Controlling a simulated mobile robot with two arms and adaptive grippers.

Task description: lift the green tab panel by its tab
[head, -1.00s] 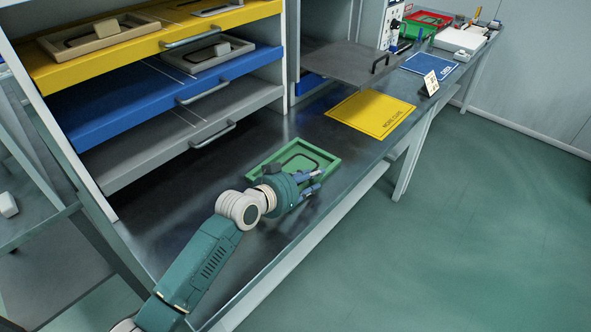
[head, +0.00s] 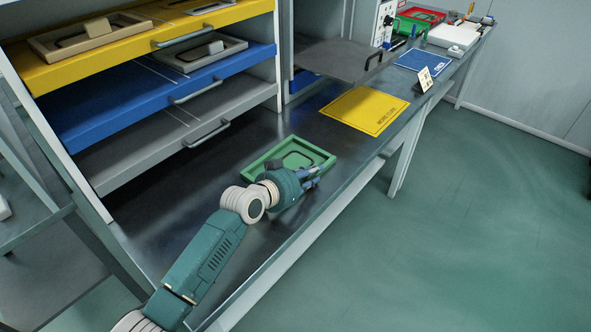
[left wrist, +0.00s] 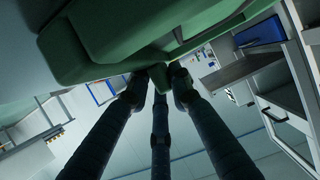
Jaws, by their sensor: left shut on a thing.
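The green tab panel (head: 262,164), a shallow rectangular tray shape with a raised rim and a rounded inner outline, is at the bench's front edge in the head view. My left gripper (head: 314,176) is at its near right side and hides part of its near edge and the tab. In the left wrist view the panel's green underside (left wrist: 110,30) fills the top. The left fingers (left wrist: 160,78) are closed on a small green tab there. I cannot tell whether the panel is clear of the bench. My right gripper is not in view.
A yellow mat (head: 364,109) lies on the dark bench (head: 240,140) beyond the panel. A shelf unit with yellow, blue and grey drawers (head: 165,155) stands left. A grey hinged-looking plate (head: 335,60) and a blue mat (head: 422,61) are farther back. The bench between is clear.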

